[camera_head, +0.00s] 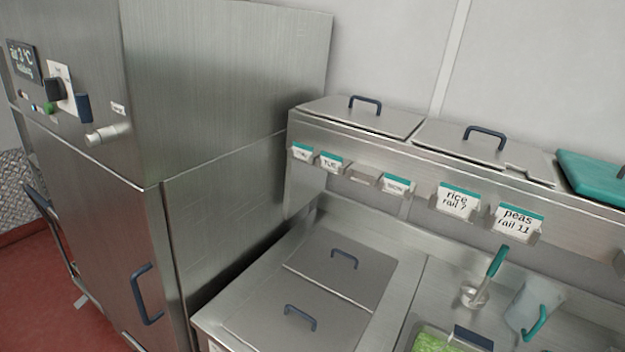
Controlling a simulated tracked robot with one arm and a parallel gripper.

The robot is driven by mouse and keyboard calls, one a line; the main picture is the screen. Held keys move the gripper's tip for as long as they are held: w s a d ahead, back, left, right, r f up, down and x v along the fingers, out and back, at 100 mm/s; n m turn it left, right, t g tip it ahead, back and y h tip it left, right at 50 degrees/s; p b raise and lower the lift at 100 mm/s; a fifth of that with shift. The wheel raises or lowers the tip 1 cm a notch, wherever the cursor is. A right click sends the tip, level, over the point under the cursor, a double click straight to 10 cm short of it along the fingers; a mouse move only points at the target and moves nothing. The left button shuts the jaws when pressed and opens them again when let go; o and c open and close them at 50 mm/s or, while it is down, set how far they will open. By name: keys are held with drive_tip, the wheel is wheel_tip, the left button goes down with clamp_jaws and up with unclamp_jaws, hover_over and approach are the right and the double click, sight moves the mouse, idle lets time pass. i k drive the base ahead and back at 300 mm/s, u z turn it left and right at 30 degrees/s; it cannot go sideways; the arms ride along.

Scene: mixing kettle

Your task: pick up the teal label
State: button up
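Several white labels with teal top strips stand in holders along the front of the steel rail unit. The rice label (458,202) reads "rice rail 7" and the peas label (517,221) reads "peas rail 11". Three smaller labels to their left, the far-left label (302,152), the second label (331,162) and the third label (396,184), have text too small to read surely. An empty-looking holder (362,178) sits between the second and third. I cannot tell which label is meant. My gripper is not in view.
A tall steel cabinet (225,90) with controls stands at left. Lidded bins with dark handles line the unit's top, with a teal lid (592,178) at right. Below are counter lids (345,265), a ladle (488,275), a clear jug (530,305) and a green-filled pan (437,341).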

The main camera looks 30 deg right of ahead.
sight(397, 185)
drive_tip(key=u, duration=1.2)
drive_tip(key=i, duration=2.25)
drive_tip(key=z, duration=3.45)
drive_tip(key=i, duration=0.75)
drive_tip(key=z, duration=0.15)
